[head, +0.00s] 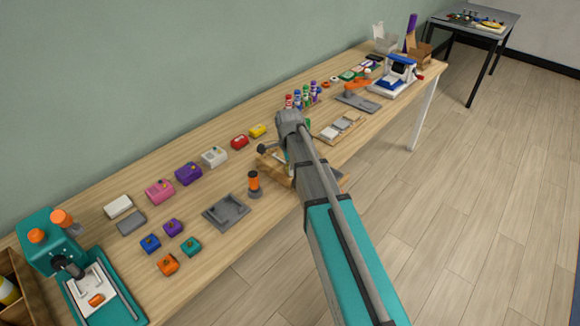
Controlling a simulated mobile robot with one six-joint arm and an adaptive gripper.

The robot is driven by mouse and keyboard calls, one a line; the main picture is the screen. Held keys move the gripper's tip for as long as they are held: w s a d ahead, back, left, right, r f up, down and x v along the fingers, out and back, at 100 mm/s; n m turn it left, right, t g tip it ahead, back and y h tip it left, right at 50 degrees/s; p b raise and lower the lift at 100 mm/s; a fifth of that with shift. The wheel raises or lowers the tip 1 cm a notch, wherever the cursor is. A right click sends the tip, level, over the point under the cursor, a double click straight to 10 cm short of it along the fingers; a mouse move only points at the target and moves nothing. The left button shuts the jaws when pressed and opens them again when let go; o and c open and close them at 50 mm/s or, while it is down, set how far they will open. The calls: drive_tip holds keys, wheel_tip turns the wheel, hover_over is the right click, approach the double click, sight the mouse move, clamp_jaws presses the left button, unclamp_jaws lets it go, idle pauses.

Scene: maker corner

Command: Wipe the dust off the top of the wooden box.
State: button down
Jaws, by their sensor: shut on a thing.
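A light wooden box (272,168) stands near the front edge of the long workbench. My arm crosses in front of it and hides its right part and much of its top. I cannot make out dust on it. My gripper's fingers are hidden behind my arm, so I see neither them nor anything held in them. A small dark rounded part (264,149) shows at the box's back left; I cannot tell what it belongs to.
An orange-and-black cylinder (254,184) and a grey fixture (226,211) stand left of the box. Several small bottles (301,96) stand behind. A teal press (62,262) is at the near left end.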

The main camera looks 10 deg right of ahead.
drive_tip(key=shift+w+d, duration=0.1)
drive_tip(key=shift+d, duration=0.05)
drive_tip(key=shift+w+d, duration=1.1)
drive_tip(key=shift+d, duration=0.2)
drive_tip(key=shift+w+d, duration=0.1)
drive_tip(key=shift+w+d, duration=1)
drive_tip(key=shift+d, duration=0.3)
drive_tip(key=shift+d, duration=0.1)
drive_tip(key=shift+w+d, duration=1.15)
drive_tip(key=shift+d, duration=0.15)
drive_tip(key=shift+r, duration=0.15)
wheel_tip(320, 180, up, 6)
drive_tip(key=p, duration=0.6)
